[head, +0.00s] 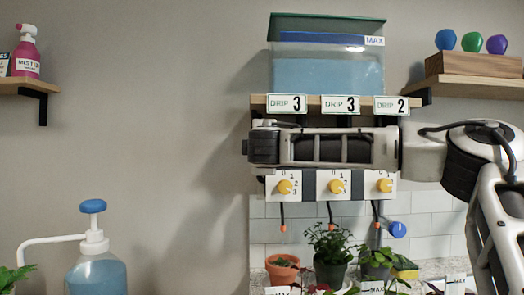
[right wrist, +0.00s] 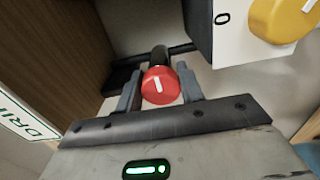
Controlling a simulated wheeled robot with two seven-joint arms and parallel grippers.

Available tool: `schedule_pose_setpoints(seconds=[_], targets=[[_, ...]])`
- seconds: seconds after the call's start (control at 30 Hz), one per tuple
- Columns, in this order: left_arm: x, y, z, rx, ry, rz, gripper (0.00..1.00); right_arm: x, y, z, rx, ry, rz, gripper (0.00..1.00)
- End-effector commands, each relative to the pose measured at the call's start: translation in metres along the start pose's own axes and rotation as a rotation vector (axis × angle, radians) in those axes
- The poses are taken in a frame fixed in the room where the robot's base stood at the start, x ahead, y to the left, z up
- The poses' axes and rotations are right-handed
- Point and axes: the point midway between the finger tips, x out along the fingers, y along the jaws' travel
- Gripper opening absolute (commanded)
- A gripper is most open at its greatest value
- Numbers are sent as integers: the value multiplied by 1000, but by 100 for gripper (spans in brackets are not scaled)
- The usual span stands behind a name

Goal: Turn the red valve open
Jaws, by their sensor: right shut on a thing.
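The red valve (right wrist: 160,87) is a round red knob with a white line, on a dark stem, in the right wrist view. The two fingers of my right gripper (right wrist: 158,82) are on either side of it and shut on it. The white line runs nearly up and down in that view, tilted slightly. In the head view my right arm reaches in from the right, its gripper end (head: 262,146) just under the shelf and above the dial panel (head: 310,185). The red valve is hidden there. My left gripper is not in view.
Above the arm, a water tank (head: 328,75) stands on a shelf with DRIP cards 3, 3 and 2. Yellow dials (head: 337,187) sit below the arm, with potted plants (head: 330,250) underneath. A blue-topped pump bottle (head: 95,262) stands at lower left.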

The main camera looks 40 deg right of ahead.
Motion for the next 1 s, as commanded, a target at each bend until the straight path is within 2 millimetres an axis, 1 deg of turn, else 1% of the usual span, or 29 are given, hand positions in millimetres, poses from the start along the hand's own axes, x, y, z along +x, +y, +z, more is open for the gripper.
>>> schedule_pose_setpoints(seconds=[0.4, 0.43, 0.47, 0.5, 0.73, 0.83, 0.93, 1.0], targets=[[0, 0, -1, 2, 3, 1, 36, 0, -1, 0, 9, 0, -2, 15], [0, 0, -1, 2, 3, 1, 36, 0, -1, 0, 9, 0, -2, 46], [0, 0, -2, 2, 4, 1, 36, 0, -1, 0, 9, 0, -2, 55], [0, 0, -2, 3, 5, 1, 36, 0, -1, 0, 9, 0, -2, 58], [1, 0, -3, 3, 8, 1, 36, 0, 0, 0, 7, 0, -1, 58], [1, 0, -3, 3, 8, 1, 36, -3, 0, 0, 8, 1, -1, 58], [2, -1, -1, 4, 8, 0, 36, -14, 0, 0, 8, 2, 1, 58], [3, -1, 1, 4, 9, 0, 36, -26, 0, 0, 9, 3, 1, 58]])
